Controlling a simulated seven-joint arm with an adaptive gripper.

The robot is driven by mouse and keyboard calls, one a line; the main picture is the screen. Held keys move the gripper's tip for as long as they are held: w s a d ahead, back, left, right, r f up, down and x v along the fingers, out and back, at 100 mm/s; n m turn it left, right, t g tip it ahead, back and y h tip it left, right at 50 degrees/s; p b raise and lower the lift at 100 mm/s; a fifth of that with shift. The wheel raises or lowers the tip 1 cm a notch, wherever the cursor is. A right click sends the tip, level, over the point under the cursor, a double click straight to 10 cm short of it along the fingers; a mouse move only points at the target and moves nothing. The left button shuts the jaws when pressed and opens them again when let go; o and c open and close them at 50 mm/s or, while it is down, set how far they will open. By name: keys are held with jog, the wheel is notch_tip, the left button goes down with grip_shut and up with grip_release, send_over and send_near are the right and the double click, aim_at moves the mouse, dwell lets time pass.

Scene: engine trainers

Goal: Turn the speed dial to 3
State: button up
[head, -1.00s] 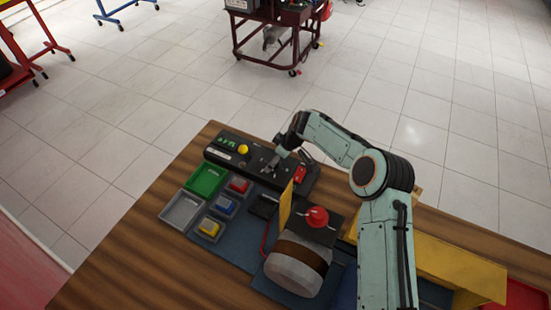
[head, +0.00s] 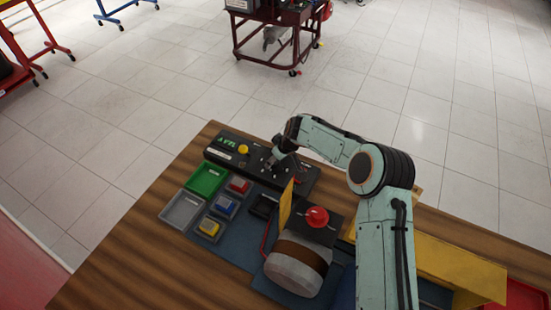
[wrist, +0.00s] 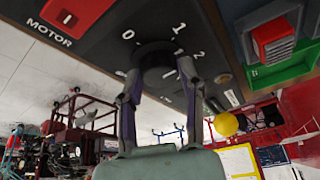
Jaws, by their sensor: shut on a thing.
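The speed dial (wrist: 155,56) is a dark round knob on the black control panel (wrist: 95,45) in the wrist view. White figures 0, 1 and 2 stand around it. A finger lies across the knob's lower side, so I cannot tell which figure it points to, and I cannot make out a clear 3. My gripper (wrist: 158,82) has one finger on each side of the knob and is shut on it. In the head view my gripper (head: 271,163) comes down on the control panel (head: 250,150), and it hides the dial.
The panel also carries a red MOTOR switch (wrist: 68,16), a yellow button (head: 242,149) and a green display (head: 226,142). Coloured trays (head: 205,179) lie in front of it. A motor with a red knob (head: 317,217) and a yellow plate (head: 286,203) stand nearby.

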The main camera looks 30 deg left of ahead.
jog(key=m, duration=0.2)
jog(key=m+t, duration=0.1)
jog(key=m, duration=0.1)
jog(key=shift+s+a+m+t+h, duration=0.1)
jog(key=shift+m+t+h, duration=0.2)
jog(key=shift+h, duration=0.1)
jog(key=m, duration=0.2)
jog(key=m+t+h, duration=0.1)
jog(key=m, duration=0.1)
jog(key=shift+a+m+h, duration=0.1)
jog(key=shift+m+h, duration=0.2)
jog(key=m+h, duration=0.2)
jog(key=m, duration=0.3)
jog(key=shift+s+a+f, duration=0.1)
jog(key=shift+m+h, duration=0.7)
jog(key=shift+m, duration=1.2)
jog(key=o, duration=1.2)
jog(key=shift+c, duration=0.2)
